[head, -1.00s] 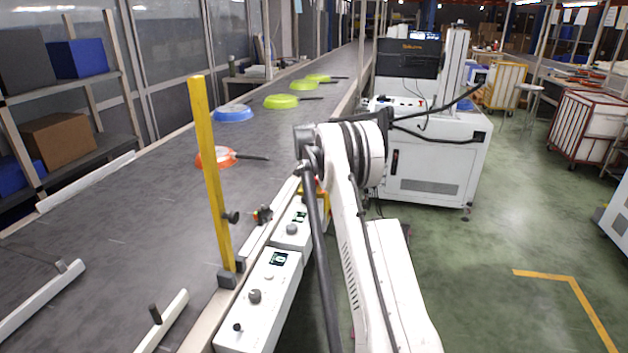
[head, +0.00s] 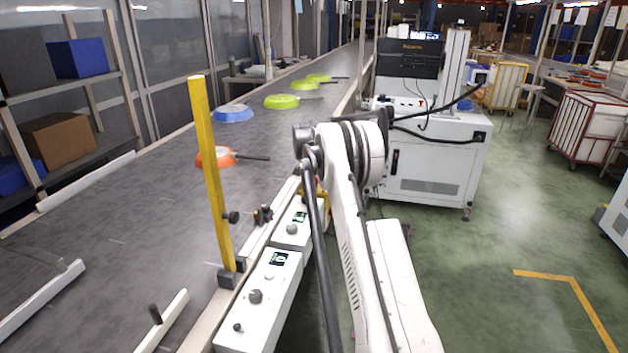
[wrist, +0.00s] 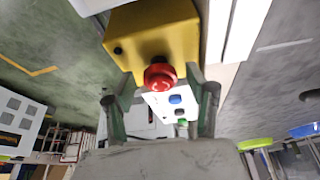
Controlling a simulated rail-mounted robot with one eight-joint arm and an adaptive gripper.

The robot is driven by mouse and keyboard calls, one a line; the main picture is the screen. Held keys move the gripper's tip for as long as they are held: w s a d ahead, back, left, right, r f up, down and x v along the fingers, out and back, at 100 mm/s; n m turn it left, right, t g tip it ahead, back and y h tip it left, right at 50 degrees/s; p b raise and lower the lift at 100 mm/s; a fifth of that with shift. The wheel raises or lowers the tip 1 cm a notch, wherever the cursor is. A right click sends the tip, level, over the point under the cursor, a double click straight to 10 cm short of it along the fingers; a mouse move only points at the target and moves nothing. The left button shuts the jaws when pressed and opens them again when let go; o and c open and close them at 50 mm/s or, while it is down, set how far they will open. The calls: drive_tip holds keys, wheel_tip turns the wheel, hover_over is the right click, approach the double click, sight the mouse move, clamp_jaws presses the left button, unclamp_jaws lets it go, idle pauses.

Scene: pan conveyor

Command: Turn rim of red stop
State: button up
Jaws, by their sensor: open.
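The red stop (wrist: 160,75) is a round mushroom button with pale marks on its face. It sits on a yellow box (wrist: 152,38) in the wrist view. My gripper (wrist: 161,80) is open, with one finger on each side of the red stop. Gaps show between the fingers and the rim, so I see no grip on it. In the head view my arm covers most of the yellow box (head: 316,187), and the red stop is hidden there.
A white control panel (head: 262,300) with knobs lies along the conveyor edge. A yellow post (head: 211,180) stands beside it. On the grey conveyor (head: 130,215) are an orange pan (head: 215,157), a blue pan (head: 233,114) and green pans (head: 281,102). A white machine cabinet (head: 432,165) stands beyond my arm.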

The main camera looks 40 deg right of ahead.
drive_tip(key=v, duration=1.1)
drive_tip(key=shift+a+r, duration=0.15)
drive_tip(key=shift+r, duration=0.15)
drive_tip(key=shift+s, duration=0.1)
drive_tip(key=s+a+r+n+t, duration=0.1)
drive_tip(key=s+a+r+n, duration=0.1)
drive_tip(key=s+a+r, duration=0.6)
drive_tip(key=s+a+r+n+t+y, duration=0.1)
drive_tip(key=s+a+r+n, duration=0.15)
drive_tip(key=a, duration=0.85)
drive_tip(key=s+a+r+n+t, duration=0.1)
drive_tip(key=s+a+r, duration=0.45)
drive_tip(key=a, duration=0.45)
drive_tip(key=s+a+f+n+y, duration=0.1)
drive_tip(key=s+a+f+n, duration=0.1)
drive_tip(key=s+a, duration=0.4)
drive_tip(key=s+a+f+n+t+y, duration=0.1)
drive_tip(key=s+a+f, duration=0.4)
drive_tip(key=s, duration=0.8)
drive_tip(key=s+a+f+n+t, duration=0.1)
drive_tip(key=s+a+f+n, duration=0.2)
drive_tip(key=s+a, duration=0.4)
drive_tip(key=s, duration=0.3)
drive_tip(key=shift+f+y, duration=0.25)
drive_tip(key=shift+y, duration=0.15)
